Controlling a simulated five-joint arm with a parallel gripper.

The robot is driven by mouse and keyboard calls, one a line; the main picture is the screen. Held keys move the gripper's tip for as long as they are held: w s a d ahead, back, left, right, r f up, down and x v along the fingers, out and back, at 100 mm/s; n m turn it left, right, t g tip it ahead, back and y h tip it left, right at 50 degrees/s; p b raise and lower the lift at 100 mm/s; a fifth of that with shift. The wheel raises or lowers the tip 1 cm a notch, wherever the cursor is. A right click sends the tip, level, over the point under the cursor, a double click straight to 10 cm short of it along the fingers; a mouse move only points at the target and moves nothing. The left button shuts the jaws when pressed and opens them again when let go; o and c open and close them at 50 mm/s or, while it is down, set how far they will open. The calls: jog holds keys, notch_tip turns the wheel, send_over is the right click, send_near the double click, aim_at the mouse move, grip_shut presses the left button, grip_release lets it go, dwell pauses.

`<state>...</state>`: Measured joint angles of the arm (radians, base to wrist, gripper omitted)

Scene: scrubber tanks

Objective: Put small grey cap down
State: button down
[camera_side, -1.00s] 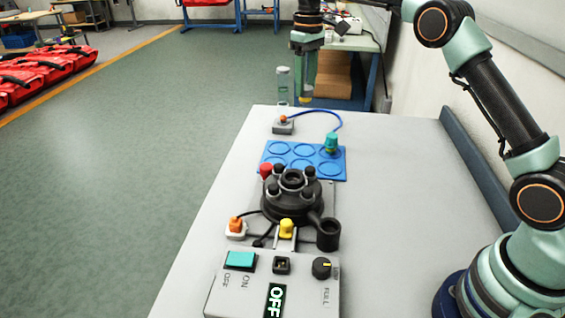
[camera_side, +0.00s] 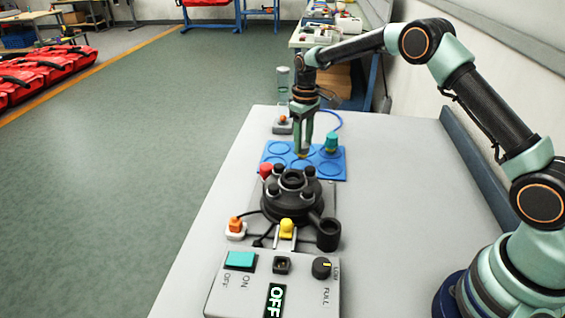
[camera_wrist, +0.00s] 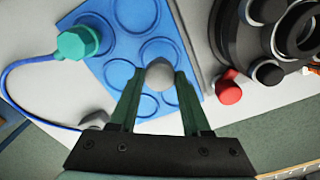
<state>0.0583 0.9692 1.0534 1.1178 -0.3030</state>
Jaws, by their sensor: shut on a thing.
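My gripper (camera_wrist: 159,98) is shut on the small grey cap (camera_wrist: 160,76), which shows as a rounded grey top between the fingertips in the wrist view. In the side view my gripper (camera_side: 302,150) points down over the blue tray (camera_side: 334,172) with round recesses. I cannot tell whether the cap touches the tray. A teal plug (camera_side: 331,142) on a blue cable stands on the tray's right side; it also shows in the wrist view (camera_wrist: 78,42).
A black round device (camera_side: 291,200) with knobs stands just in front of the tray, with a red part (camera_side: 266,170) beside it. A control box (camera_side: 262,290) showing OFF is nearer. A clear tube (camera_side: 283,85) stands behind. The table's right side is clear.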

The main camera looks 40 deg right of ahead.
aim_at(303, 145)
jog(key=shift+f, duration=1.4)
jog(key=shift+f, duration=0.2)
jog(key=shift+c, duration=1.8)
grip_release()
jog(key=shift+r, duration=0.1)
